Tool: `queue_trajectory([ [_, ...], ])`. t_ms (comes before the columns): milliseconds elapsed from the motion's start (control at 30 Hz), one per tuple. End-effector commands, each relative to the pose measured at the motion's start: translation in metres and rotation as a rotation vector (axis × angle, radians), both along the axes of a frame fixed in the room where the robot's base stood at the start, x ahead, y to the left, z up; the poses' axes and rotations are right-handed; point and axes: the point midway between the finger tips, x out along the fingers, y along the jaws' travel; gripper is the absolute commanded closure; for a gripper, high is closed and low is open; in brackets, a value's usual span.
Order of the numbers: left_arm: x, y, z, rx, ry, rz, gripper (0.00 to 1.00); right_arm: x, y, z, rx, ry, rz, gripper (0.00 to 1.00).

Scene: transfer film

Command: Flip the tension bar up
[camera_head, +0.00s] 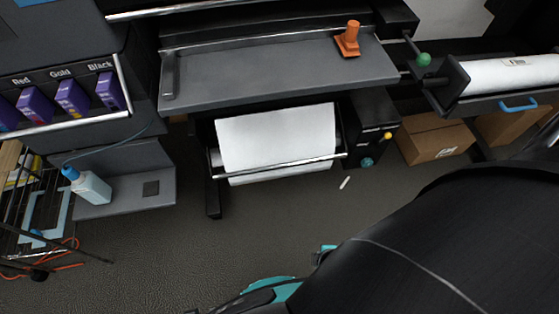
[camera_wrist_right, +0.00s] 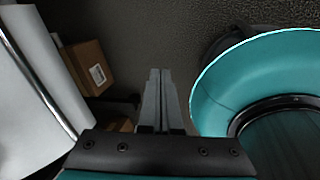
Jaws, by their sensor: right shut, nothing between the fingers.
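The tension bar (camera_head: 280,167) is a thin metal rod. In the head view it runs across the front of the white film roll (camera_head: 278,137) under the printer, low near the roll's bottom edge. In the right wrist view the bar (camera_wrist_right: 38,82) shows at the left, slanting across the white film (camera_wrist_right: 22,105). My right gripper (camera_wrist_right: 159,78) is shut and empty. It points over the dark floor, to the right of the bar and apart from it. My left gripper is in neither view.
Cardboard boxes (camera_head: 435,138) stand on the floor right of the printer. A grey shelf (camera_head: 150,190) with a blue-capped bottle (camera_head: 88,186) is at the left. A wire rack (camera_head: 35,210) stands beyond it. The floor (camera_head: 250,225) before the roll is mostly clear.

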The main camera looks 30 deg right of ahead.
Motion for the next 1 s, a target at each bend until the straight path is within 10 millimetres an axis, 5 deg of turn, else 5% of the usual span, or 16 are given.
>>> queue_trajectory([
  [33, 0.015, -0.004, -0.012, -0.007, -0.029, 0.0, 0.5, 0.017, -0.003, -0.02, -0.046, -0.022, 0.098, 1.0],
  [100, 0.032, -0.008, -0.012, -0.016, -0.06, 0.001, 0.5, 0.039, -0.007, -0.03, -0.115, -0.049, 0.237, 1.0],
  [500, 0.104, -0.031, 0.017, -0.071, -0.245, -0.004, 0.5, 0.161, -0.02, -0.065, -0.627, -0.172, 0.945, 1.0],
  [800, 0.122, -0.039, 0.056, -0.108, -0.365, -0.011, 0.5, 0.235, -0.017, -0.063, -1.075, -0.201, 1.319, 1.0],
  [1000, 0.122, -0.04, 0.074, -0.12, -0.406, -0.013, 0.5, 0.257, -0.013, -0.054, -1.246, -0.194, 1.42, 1.0],
])
